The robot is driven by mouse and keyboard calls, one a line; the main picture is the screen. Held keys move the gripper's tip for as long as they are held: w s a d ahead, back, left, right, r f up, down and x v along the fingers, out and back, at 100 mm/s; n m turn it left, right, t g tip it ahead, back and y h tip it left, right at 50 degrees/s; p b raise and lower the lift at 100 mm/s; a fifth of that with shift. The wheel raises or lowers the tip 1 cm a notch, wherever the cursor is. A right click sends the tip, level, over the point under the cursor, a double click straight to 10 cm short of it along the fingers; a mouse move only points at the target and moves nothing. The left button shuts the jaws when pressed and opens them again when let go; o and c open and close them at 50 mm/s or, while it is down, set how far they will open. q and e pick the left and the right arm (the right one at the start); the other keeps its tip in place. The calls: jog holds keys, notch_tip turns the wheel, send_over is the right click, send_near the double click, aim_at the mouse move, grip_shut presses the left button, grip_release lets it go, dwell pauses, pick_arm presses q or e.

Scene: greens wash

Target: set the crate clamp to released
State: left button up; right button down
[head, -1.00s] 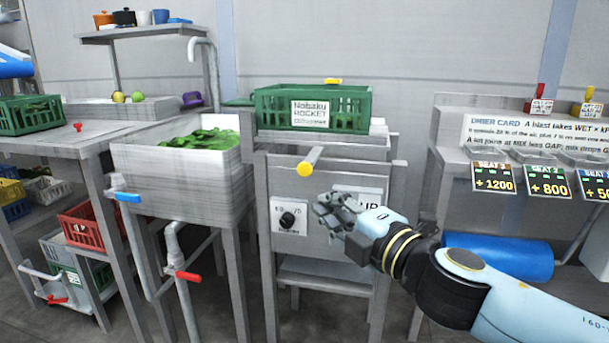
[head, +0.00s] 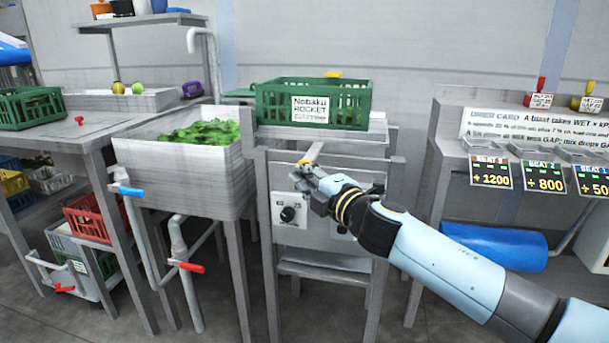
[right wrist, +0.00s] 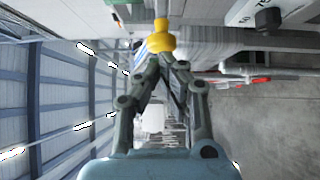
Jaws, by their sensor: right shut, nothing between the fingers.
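The green Nobaku Rocket crate (head: 345,92) sits on the metal stand between the sink and the drier bench. A grey lever with a yellow knob (head: 304,162), apparently the clamp's handle, sticks out of the stand's front below the crate, knob end toward me. My right gripper (head: 304,178) is shut and empty, just under the knob. In the right wrist view the shut fingertips (right wrist: 165,60) lie right at the yellow knob (right wrist: 160,38); I cannot tell whether they touch it. My left gripper is not in view.
A black dial (head: 288,214) is on the stand's front, close below my gripper. The sink (head: 180,180) of greens stands to the left, with blue and red valve handles. A blue roll (head: 490,245) hangs under the drier bench at right.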

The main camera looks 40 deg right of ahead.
aim_at(311, 163)
jog(key=w+d, duration=0.1)
jog(key=d, duration=0.1)
jog(key=w+d+b, duration=0.1)
jog(key=w+d, duration=0.1)
jog(key=shift+w+d+r, duration=0.1)
jog(key=shift+w, duration=0.2)
dwell(0.3)
